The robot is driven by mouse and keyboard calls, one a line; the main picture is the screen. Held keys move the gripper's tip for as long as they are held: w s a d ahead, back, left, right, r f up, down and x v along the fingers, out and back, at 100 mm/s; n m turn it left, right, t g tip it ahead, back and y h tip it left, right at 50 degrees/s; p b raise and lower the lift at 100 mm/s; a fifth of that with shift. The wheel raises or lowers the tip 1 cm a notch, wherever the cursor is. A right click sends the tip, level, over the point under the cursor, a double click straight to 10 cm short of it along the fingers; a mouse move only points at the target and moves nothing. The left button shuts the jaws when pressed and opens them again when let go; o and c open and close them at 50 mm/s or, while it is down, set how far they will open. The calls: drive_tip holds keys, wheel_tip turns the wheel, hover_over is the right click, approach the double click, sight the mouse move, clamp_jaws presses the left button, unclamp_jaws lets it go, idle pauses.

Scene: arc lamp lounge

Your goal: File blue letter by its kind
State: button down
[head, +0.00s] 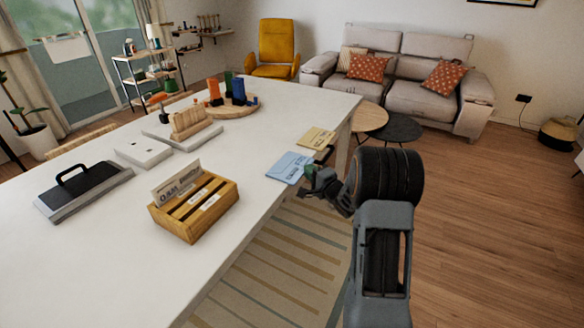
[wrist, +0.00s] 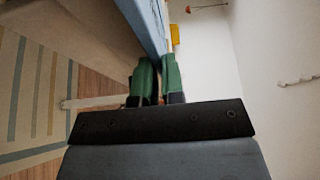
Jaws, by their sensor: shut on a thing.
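The blue letter (head: 288,167) lies flat at the right edge of the white table, with dark print on its face. My gripper (head: 310,174) is at its right edge, just off the table side. In the wrist view, the green finger pads of my gripper (wrist: 159,72) are closed on the letter's blue edge (wrist: 148,25). I cannot tell whether the letter is lifted off the table. A wooden sorter (head: 222,204) with slots and small labels stands nearer on the table. A pale printed card (head: 177,183) stands upright at its back.
A yellow letter (head: 317,138) lies just beyond the blue one. A dark block with a handle (head: 84,187), a pale slab (head: 143,151) and a round wooden tray (head: 232,109) sit farther left. Bare table (head: 120,265) surrounds the sorter. Round side tables (head: 398,130) stand beyond the far end.

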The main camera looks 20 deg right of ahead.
drive_tip(key=shift+r, duration=0.1)
wheel_tip(320, 180, up, 4)
drive_tip(key=shift+s+d+f, duration=0.1)
drive_tip(key=shift+s+d, duration=0.05)
drive_tip(key=s+d+r+p, duration=0.2)
drive_tip(key=s+d+r, duration=0.6)
drive_tip(key=s, duration=0.3)
drive_tip(key=shift+r, duration=0.55)
drive_tip(key=shift+d, duration=0.1)
